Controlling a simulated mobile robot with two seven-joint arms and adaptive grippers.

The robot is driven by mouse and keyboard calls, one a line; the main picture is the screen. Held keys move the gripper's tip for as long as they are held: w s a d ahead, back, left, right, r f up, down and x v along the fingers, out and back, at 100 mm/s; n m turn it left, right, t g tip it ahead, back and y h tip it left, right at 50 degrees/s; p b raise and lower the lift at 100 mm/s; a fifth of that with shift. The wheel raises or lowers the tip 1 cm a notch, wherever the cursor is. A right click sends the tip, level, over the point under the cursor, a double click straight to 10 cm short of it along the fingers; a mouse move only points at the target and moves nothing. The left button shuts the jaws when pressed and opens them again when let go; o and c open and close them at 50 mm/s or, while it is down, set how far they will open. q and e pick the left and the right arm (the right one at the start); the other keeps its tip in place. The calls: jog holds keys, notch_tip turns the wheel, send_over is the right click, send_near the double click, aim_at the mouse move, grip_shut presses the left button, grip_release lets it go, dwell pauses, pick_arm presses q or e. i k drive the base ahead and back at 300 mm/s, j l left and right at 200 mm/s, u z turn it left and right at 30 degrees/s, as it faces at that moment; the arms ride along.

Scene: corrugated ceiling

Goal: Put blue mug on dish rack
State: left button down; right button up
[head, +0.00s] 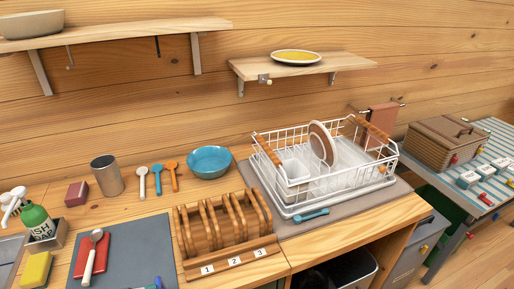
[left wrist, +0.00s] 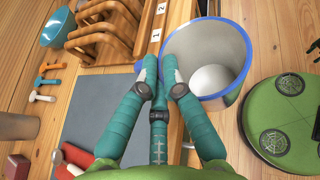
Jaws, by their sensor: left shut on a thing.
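The white wire dish rack (head: 345,196) with wooden grips stands on a grey mat at the right end of the counter in the head view. A brown-rimmed plate (head: 322,143) stands in it, and a white cup sits in its left part. My right gripper is not in view.
A wooden slotted holder (head: 222,225) numbered 1, 2, 3 stands left of the rack. A blue bowl (head: 209,161), several utensils and a metal cup (head: 107,175) are behind it. A grey board (head: 128,250) lies at front left. A teal-handled brush (head: 311,215) lies before the rack.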

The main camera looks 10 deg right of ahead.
aim_at(339, 156)
jog(key=i+l, duration=0.1)
jog(key=l, duration=0.4)
jog(key=i+l, duration=0.1)
jog(key=l, duration=0.85)
jog(key=i+l, duration=0.15)
jog(key=l, duration=0.35)
jog(key=i+l, duration=0.1)
jog(key=l, duration=0.4)
jog(key=i+l, duration=0.1)
jog(key=l, duration=0.35)
jog(key=i+l+z, duration=0.1)
jog(key=l, duration=0.4)
jog(key=i+l, duration=0.1)
jog(key=l, duration=0.4)
